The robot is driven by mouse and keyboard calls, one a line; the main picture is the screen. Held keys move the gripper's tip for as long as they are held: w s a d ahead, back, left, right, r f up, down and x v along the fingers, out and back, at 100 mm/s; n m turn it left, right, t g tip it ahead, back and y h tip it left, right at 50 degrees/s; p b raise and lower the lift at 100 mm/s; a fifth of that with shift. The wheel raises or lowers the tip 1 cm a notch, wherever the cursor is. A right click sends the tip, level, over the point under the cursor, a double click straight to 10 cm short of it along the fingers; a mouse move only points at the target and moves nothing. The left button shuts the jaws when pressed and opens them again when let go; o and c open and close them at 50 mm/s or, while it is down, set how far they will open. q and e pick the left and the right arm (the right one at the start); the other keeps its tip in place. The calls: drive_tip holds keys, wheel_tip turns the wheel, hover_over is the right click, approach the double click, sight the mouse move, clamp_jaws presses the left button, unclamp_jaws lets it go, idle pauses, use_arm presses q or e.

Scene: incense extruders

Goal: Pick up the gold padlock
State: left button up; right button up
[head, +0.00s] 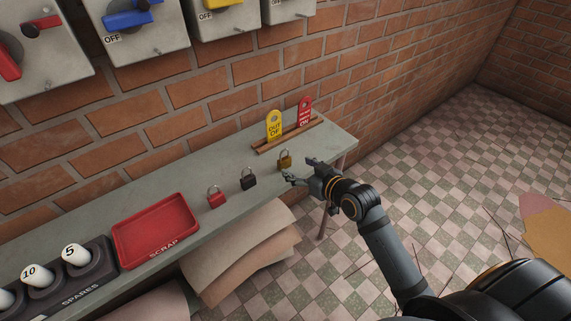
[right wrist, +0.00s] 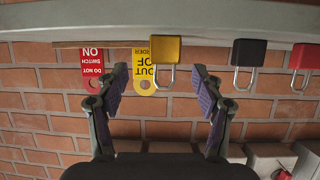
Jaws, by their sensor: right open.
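The gold padlock (head: 285,160) stands upright on the grey shelf (head: 167,172), near its right end, shackle up. In the right wrist view, which is upside down, the gold padlock (right wrist: 165,49) appears ahead of my fingers, between their lines. My right gripper (head: 299,170) is open and empty at the shelf's front edge, just in front of the gold padlock. Its spread fingers also show in the right wrist view (right wrist: 161,80). No contact with the padlock is visible. My left gripper is not in view.
A black padlock (head: 248,179) and a red padlock (head: 216,197) stand to the left. A yellow tag (head: 274,124) and a red tag (head: 305,111) stand in a wooden rack (head: 288,136) behind. A red scrap tray (head: 155,230) lies further left. Switch boxes hang on the brick wall.

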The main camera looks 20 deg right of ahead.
sight(286, 163)
drive_tip(key=shift+x, duration=0.8)
drive_tip(key=shift+w+a+f, duration=0.1)
drive_tip(key=shift+w+a, duration=0.05)
drive_tip(key=shift+w, duration=0.05)
drive_tip(key=shift+w+f, duration=0.1)
drive_tip(key=shift+w, duration=0.15)
drive_tip(key=x, duration=0.4)
drive_tip(key=shift+w+a+f, duration=0.15)
drive_tip(key=shift+a, duration=0.3)
drive_tip(key=shift+d, duration=0.1)
drive_tip(key=shift+c, duration=0.7)
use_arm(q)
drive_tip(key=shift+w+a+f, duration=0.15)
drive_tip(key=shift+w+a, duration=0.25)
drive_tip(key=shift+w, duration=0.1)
use_arm(e)
clamp_jaws()
